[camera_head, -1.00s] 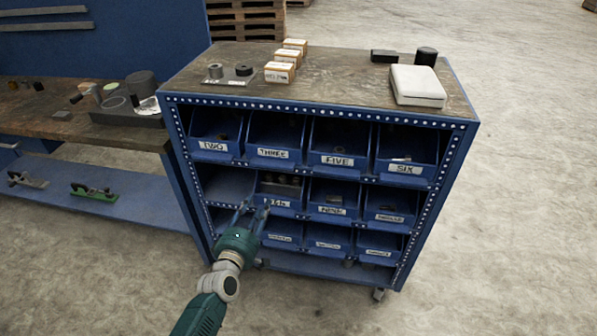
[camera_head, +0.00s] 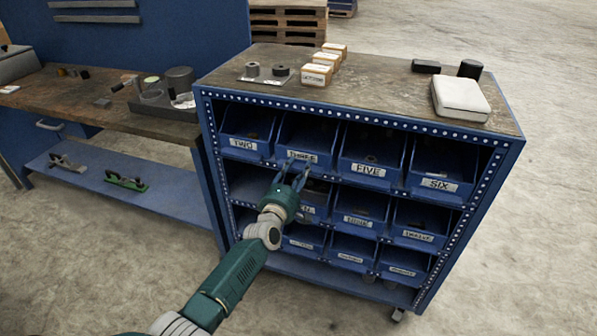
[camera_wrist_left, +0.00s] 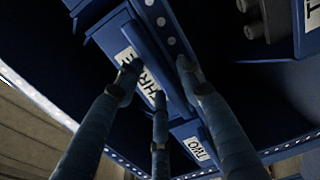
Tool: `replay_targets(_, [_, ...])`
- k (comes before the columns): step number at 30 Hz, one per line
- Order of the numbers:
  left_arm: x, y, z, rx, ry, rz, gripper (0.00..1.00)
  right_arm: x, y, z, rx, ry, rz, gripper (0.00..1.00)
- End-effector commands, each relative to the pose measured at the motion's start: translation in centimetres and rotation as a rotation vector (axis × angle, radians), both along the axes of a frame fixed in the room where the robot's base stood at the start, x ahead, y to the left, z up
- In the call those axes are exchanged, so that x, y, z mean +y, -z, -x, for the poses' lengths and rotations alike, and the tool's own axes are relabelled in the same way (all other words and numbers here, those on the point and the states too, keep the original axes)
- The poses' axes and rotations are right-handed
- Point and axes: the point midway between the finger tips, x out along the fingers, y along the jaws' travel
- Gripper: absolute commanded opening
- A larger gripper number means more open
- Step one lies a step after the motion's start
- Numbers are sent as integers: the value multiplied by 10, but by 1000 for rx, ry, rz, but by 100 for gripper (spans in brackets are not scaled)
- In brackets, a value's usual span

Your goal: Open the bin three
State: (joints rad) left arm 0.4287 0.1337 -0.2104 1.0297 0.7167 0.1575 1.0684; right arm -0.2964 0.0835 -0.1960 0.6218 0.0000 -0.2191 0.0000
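Bin three (camera_head: 307,138) is a blue bin in the top row of the blue cabinet, with a white label reading THREE (camera_head: 302,156). It sits in its slot between bin two (camera_head: 247,132) and bin five (camera_head: 370,152). My left gripper (camera_head: 293,168) is at its front, just below the label. In the left wrist view, the fingers (camera_wrist_left: 162,80) are spread on both sides of bin three's front edge, partly covering the THREE label (camera_wrist_left: 146,78). The gripper looks open; I cannot tell if any finger touches the bin. My right gripper is not in view.
Bin six (camera_head: 437,175) and lower rows of labelled bins fill the cabinet; one slot (camera_head: 250,185) below bin two is empty. Small boxes (camera_head: 318,72) and a white case (camera_head: 460,98) stand on top. A workbench (camera_head: 85,100) stands at the left.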

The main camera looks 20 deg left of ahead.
Motion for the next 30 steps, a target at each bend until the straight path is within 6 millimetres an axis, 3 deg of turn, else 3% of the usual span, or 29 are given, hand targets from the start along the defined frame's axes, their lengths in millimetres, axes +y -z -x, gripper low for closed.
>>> replay_targets(8, [0,0,-1,0,0,0,38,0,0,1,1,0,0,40])
replay_targets(14, [0,0,-1,0,0,0,0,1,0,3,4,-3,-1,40])
replay_targets(23, [0,-1,4,1,0,0,0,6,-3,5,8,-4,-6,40])
replay_targets(30, [1,-3,45,6,2,0,0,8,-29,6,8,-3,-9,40])
